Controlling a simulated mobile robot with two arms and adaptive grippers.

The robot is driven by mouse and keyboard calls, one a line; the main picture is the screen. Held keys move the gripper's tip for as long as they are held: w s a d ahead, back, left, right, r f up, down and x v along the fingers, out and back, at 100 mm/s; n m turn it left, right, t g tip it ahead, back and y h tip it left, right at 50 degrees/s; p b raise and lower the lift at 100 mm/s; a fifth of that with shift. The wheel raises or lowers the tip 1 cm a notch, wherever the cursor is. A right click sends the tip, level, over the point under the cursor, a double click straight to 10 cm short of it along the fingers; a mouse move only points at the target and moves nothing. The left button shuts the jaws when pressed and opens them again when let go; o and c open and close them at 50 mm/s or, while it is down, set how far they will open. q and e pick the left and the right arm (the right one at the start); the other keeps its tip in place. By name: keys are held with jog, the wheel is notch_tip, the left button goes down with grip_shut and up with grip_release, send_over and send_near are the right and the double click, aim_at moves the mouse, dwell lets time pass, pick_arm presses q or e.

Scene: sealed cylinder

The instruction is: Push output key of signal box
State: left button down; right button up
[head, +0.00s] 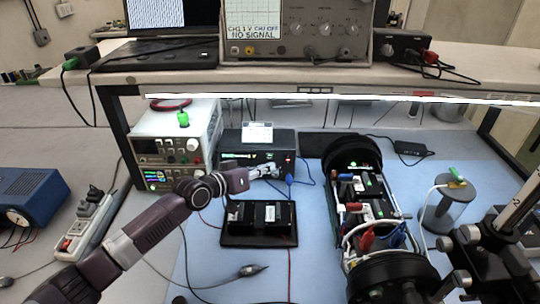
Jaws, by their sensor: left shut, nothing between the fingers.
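The box I take to be the signal box (233,143) is a dark box under the shelf, with a small green display, a red light at the right of its front and a white label on top. My left gripper (272,171) comes in from the left and is shut and empty. Its fingertips are at the lower right of the box's front, close to a blue plug (290,179). The output key itself is too small to tell or is hidden by the fingers, and I cannot tell whether they touch it.
A white power supply (177,150) stands left of the box. A black tray device (259,221) lies in front. A large open cylinder assembly (355,200) with cables is to the right. An oscilloscope (299,30) on the shelf reads "NO SIGNAL". Loose cables cross the blue mat.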

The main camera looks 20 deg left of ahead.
pick_arm(q)
jog(key=s+p, duration=0.1)
jog(key=s+d+p, duration=0.1)
jog(key=s+p, duration=0.2)
jog(key=s, duration=0.1)
jog(key=shift+d+r, duration=0.15)
jog(key=shift+d, duration=0.1)
dwell(0.3)
